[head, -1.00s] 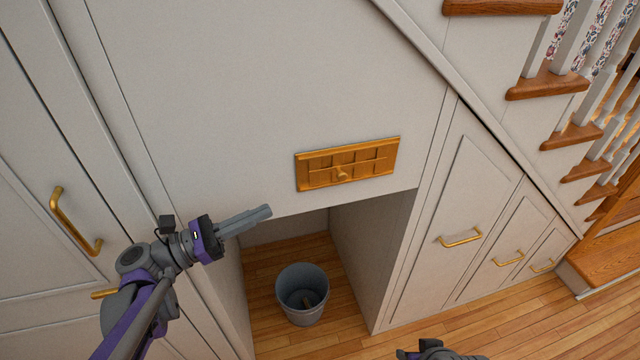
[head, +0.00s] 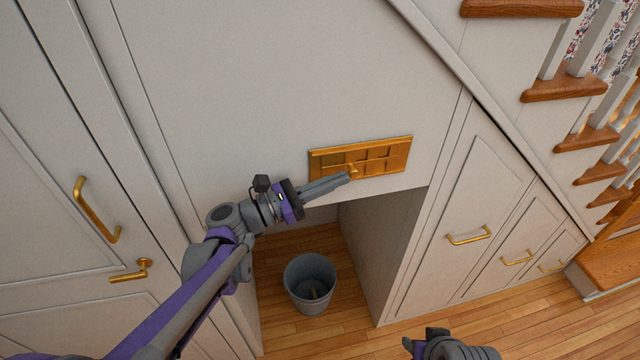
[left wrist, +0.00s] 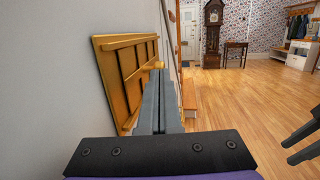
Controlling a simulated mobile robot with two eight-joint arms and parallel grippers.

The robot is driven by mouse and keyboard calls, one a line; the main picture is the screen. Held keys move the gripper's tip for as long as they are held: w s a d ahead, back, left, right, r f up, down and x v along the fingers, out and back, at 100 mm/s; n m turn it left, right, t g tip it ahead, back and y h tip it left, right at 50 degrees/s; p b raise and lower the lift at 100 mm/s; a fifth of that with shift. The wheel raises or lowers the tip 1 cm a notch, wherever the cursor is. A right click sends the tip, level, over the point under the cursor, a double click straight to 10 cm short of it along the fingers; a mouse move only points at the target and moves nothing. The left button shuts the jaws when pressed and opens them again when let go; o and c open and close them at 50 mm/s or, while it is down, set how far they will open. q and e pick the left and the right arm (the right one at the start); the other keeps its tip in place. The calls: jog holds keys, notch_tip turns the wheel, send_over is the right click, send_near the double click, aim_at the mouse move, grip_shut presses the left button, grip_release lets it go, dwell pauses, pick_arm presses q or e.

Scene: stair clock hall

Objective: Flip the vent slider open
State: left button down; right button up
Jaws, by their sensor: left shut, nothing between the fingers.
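The brass vent (head: 385,158) is a framed plate with several slots, set in the white panel under the stairs. Its small knob (head: 353,168) sticks out left of the vent's middle. My left gripper (head: 347,178) is shut and empty, with its fingertips at or just in front of the knob; I cannot tell whether they touch. In the left wrist view the vent (left wrist: 125,80) stands left of the fingers and the knob (left wrist: 159,65) shows just past the tips. My right gripper (head: 412,344) shows only in part at the bottom edge.
A grey bucket (head: 311,283) stands on the wooden floor in the open recess below the vent. Cupboard doors with brass handles (head: 470,236) flank it. A tall clock (left wrist: 214,35) stands across the open floor in the left wrist view.

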aim_at(353, 177)
dwell(0.3)
pick_arm(q)
jog(key=shift+s+f+x, duration=0.1)
jog(key=shift+x, duration=0.65)
jog(key=shift+s+f+x, duration=0.1)
jog(key=shift+s+x, duration=0.05)
jog(key=shift+x, duration=0.6)
pick_arm(e)
jog(key=shift+s+a+f, duration=0.1)
jog(key=shift+a, duration=0.05)
